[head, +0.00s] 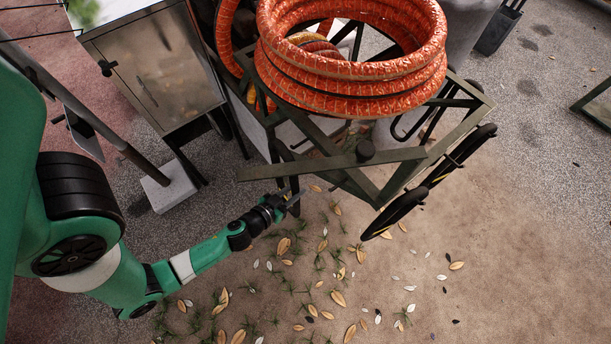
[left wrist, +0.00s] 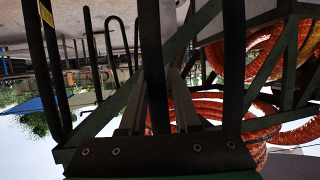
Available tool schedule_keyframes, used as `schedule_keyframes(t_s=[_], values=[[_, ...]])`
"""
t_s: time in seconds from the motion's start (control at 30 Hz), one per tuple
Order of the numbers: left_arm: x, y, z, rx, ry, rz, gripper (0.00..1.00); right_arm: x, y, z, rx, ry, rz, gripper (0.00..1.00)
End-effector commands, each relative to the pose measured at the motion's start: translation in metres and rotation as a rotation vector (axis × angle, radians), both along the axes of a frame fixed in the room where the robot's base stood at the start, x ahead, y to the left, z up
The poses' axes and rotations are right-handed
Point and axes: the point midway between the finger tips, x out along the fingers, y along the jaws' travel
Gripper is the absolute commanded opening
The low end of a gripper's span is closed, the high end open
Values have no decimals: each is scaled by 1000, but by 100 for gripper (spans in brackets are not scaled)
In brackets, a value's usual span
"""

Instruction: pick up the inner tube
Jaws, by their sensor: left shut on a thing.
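My left gripper (head: 283,200) reaches in from the left to the near left corner of the green cart frame (head: 300,167), low beside it. Its jaws are shut on a narrow black band, which I take to be the inner tube. In the left wrist view the band (left wrist: 155,65) runs up and down between the two fingers (left wrist: 160,105). Most of it is hidden in the head view by the gripper and frame, so I cannot tell its full shape. My right gripper is not in view.
Stacked orange hose coils (head: 350,92) sit on top of the cart. A black loop with yellow marks (head: 401,207) stands at its right side. A metal cabinet (head: 155,65) stands to the left. Leaves and tufts cover the sandy ground; the lower right is open.

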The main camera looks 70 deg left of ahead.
Motion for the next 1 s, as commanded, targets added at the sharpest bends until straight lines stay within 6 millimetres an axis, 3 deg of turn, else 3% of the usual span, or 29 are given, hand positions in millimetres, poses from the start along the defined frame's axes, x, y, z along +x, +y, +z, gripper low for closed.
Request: schedule_keyframes(t_s=[0.13,0.33,1.0], values=[[-34,-23,14,2,3,-10,0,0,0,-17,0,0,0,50],[-54,-34,29,3,2,-8,0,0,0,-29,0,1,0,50],[-59,-35,37,3,-3,0,0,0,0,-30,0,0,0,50]])
